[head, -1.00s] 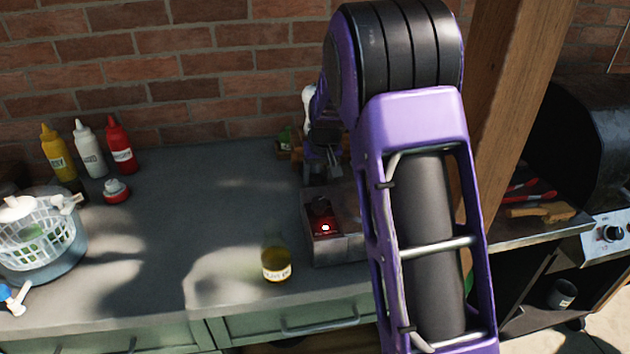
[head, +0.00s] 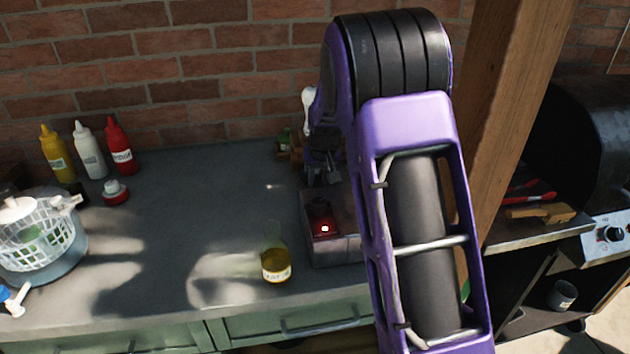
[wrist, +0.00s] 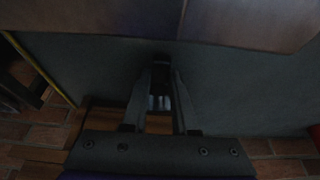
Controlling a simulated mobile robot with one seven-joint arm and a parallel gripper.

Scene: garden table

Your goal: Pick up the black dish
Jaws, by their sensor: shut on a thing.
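My gripper (head: 322,178) is at the back of the counter, just behind the grey box, partly hidden by my arm in the head view. In the wrist view my gripper (wrist: 161,75) has its two fingers close together on a small dark thing at the tips. I take this for the black dish (wrist: 162,62), but only a dark sliver shows and its shape cannot be made out. No black dish shows clearly in the head view.
The grey box (head: 335,252) with a red-lit thing inside stands in front of my gripper. A yellow-liquid jar (head: 276,268) stands to its left. Squeeze bottles (head: 90,155) and a white basket (head: 38,232) are at left. A wooden post (head: 515,110) and brick wall bound the space.

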